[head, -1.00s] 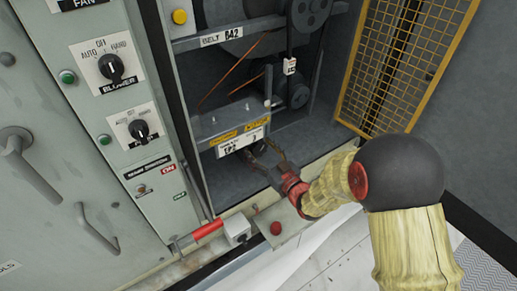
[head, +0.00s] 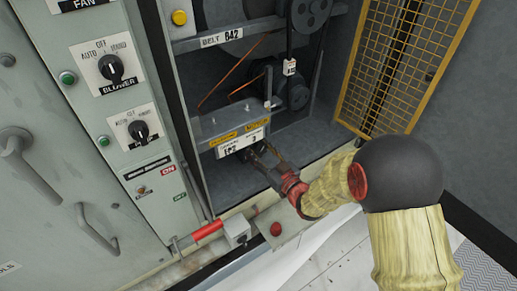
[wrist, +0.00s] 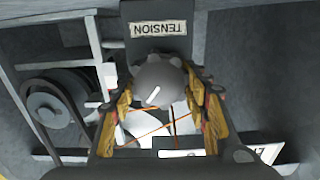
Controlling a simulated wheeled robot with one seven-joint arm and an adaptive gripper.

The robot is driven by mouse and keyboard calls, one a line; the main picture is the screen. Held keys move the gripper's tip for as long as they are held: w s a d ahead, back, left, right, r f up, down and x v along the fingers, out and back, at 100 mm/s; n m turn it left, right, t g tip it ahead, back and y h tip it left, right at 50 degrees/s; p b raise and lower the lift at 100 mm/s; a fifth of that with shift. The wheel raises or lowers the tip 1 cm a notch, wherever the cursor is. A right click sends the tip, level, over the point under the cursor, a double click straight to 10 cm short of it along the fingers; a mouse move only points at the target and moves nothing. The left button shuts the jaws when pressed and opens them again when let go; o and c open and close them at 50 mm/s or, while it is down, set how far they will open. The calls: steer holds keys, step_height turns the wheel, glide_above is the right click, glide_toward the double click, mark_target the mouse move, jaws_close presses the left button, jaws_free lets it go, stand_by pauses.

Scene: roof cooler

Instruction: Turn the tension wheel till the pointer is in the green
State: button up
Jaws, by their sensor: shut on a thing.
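The tension wheel (wrist: 158,82) is a grey, lobed knob with a white mark on its face, under a plate (wrist: 160,48) lettered TENSION in the wrist view. My gripper (head: 262,153) is inside the open cabinet, its two fingers on either side of the wheel; it also shows in the wrist view (wrist: 160,92). It is shut on the wheel. In the head view the fingers and the bracket hide the wheel. A white label plate (head: 242,143) sits just above my fingers, too small to read. I cannot make out the pointer or a green zone.
A belt (head: 290,42) and pulleys (head: 309,14) stand above in the cabinet. A yellow mesh guard (head: 395,60) is at the right. A red-handled lever (head: 207,230) and a red knob (head: 276,229) are at the cabinet's lower front. Switches (head: 117,68) line the left panel.

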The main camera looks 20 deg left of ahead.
steer(key=shift+m, duration=0.4)
steer(key=shift+c, duration=0.4)
steer(key=m, duration=0.5)
steer(key=shift+w+d+m, duration=0.1)
steer(key=shift+w+m, duration=0.05)
steer(key=shift+m, duration=0.15)
steer(key=m+p, duration=0.1)
steer(key=m, duration=0.5)
steer(key=shift+f+p, duration=0.15)
steer(key=shift+p, duration=0.15)
steer(key=m+p, duration=0.1)
steer(key=m, duration=0.2)
steer(key=m+p, duration=0.1)
steer(key=m, duration=0.2)
steer(key=shift+w+d+f+m, duration=0.1)
steer(key=shift+f+m, duration=0.05)
steer(key=shift+m, duration=0.15)
steer(key=m+p, duration=0.1)
steer(key=m, duration=0.2)
steer(key=shift+f+m, duration=0.1)
steer(key=shift+m, duration=0.2)
steer(key=shift+f+m+p, duration=0.1)
steer(key=shift+m+p, duration=0.5)
steer(key=shift+m, duration=1)
steer(key=o, duration=1.1)
